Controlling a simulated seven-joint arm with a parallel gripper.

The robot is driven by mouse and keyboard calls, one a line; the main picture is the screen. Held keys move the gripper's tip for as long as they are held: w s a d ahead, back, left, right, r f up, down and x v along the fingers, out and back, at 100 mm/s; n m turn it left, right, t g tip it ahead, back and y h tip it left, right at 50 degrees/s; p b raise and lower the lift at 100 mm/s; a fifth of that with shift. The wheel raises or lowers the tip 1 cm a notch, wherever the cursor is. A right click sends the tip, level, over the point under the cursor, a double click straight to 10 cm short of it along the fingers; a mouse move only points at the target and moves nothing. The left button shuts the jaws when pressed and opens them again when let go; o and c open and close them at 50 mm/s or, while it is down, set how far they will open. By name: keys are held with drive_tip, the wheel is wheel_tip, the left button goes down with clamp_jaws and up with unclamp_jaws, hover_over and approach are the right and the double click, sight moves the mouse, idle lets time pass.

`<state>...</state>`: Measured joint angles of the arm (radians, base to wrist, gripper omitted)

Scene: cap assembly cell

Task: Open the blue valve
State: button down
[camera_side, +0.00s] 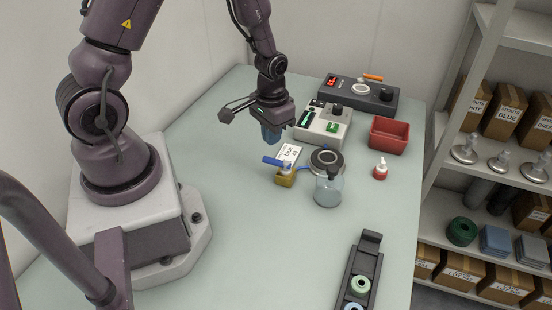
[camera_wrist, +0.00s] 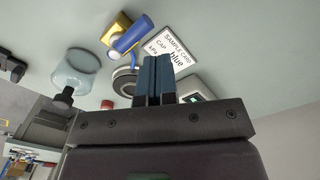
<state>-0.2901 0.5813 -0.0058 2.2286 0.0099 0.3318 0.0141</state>
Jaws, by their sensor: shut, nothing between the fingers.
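The blue valve has a blue lever handle (camera_side: 273,161) on a brass-yellow body (camera_side: 286,180), standing on the table. In the wrist view, the blue handle (camera_wrist: 133,34) lies slantwise beside the yellow body (camera_wrist: 113,27) and a white round part. My gripper (camera_side: 271,138) points down above the table, behind and above the valve, clear of it. Its blue fingers (camera_wrist: 156,78) are shut together with nothing between them. A sample card (camera_wrist: 173,48) reading "CAP blue" lies beside the valve.
A clear jar (camera_side: 327,190) and a round dark device (camera_side: 326,160) stand right of the valve. A small red-and-white bottle (camera_side: 380,170), a red bin (camera_side: 389,135) and two control boxes (camera_side: 323,122) (camera_side: 358,95) stand farther right and back. A dark rack (camera_side: 345,292) is in front.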

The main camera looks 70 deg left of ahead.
sight(277, 164)
drive_tip(key=shift+f, duration=0.1)
drive_tip(key=shift+f, duration=2.2)
